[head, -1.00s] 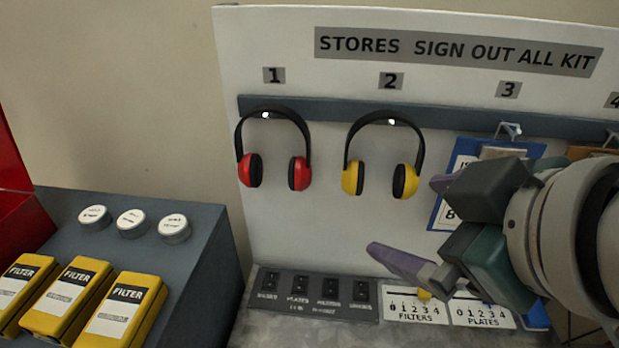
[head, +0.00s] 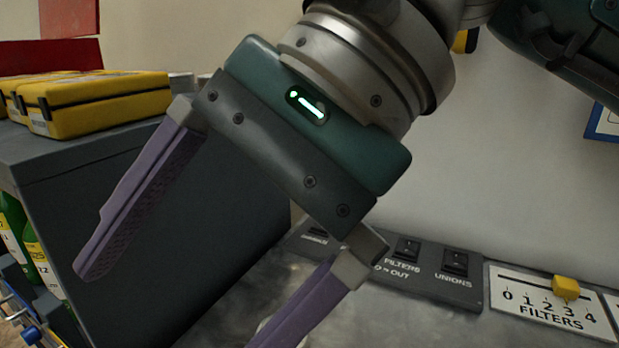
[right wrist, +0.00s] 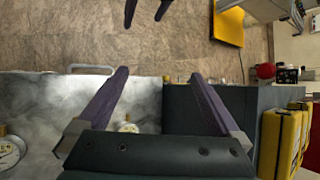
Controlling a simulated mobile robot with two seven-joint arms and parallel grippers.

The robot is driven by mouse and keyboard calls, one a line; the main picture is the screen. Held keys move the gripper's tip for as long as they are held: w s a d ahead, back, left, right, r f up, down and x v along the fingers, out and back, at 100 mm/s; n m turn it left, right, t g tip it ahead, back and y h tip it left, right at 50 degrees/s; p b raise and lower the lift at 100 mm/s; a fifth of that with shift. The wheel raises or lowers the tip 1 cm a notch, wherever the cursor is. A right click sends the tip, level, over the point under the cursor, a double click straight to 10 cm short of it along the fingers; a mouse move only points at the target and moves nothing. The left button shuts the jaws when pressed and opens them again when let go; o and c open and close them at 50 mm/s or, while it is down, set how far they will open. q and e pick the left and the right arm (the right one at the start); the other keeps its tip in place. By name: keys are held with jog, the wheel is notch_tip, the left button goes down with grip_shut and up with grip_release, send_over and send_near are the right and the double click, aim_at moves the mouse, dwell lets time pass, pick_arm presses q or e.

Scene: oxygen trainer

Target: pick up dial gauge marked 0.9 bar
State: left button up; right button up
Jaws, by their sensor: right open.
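My right gripper (head: 178,308) is open and empty in the head view, its purple fingers pointing down and left beside the grey cabinet. In the right wrist view its spread fingers (right wrist: 158,75) reach past the bench edge. A round white dial gauge (right wrist: 128,127) lies on the bench near the left finger, partly hidden by the gripper body. Another dial gauge (right wrist: 9,152) is at the left edge. Their markings are too small to read, so I cannot tell which is 0.9 bar. Two dark fingertips, seemingly my left gripper (right wrist: 146,14), stand apart at the top.
The grey cabinet (head: 90,205) with yellow filter boxes (head: 95,103) on top stands left of my right gripper. Switches (head: 407,250) and a FILTERS counter (head: 565,290) line the back of the bench. A metal handle (right wrist: 92,69) is at the bench edge.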

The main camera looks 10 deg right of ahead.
jog(key=w+d+f+h+b, duration=0.1)
jog(key=d+f+h, duration=0.1)
jog(key=d+f, duration=0.2)
jog(key=w+d+f+n+t+h+b, duration=0.1)
jog(key=w+d+f+h, duration=0.1)
jog(key=d+f+h, duration=0.1)
jog(key=w+d+f+n+t+h+b, duration=0.1)
jog(key=w+d+f+h+b, duration=0.1)
jog(key=d+f, duration=0.4)
jog(key=shift+w+d+h, duration=0.25)
jog(key=shift+d+h, duration=0.4)
jog(key=shift+h, duration=0.05)
notch_tip(320, 180, down, 6)
jog(key=shift+d+f, duration=0.1)
jog(key=shift+d, duration=0.05)
pick_arm(q)
notch_tip(320, 180, down, 6)
jog(key=shift+d+f, duration=0.15)
jog(key=shift+f, duration=0.05)
pick_arm(e)
jog(key=c, duration=1.5)
jog(key=shift+o, duration=0.2)
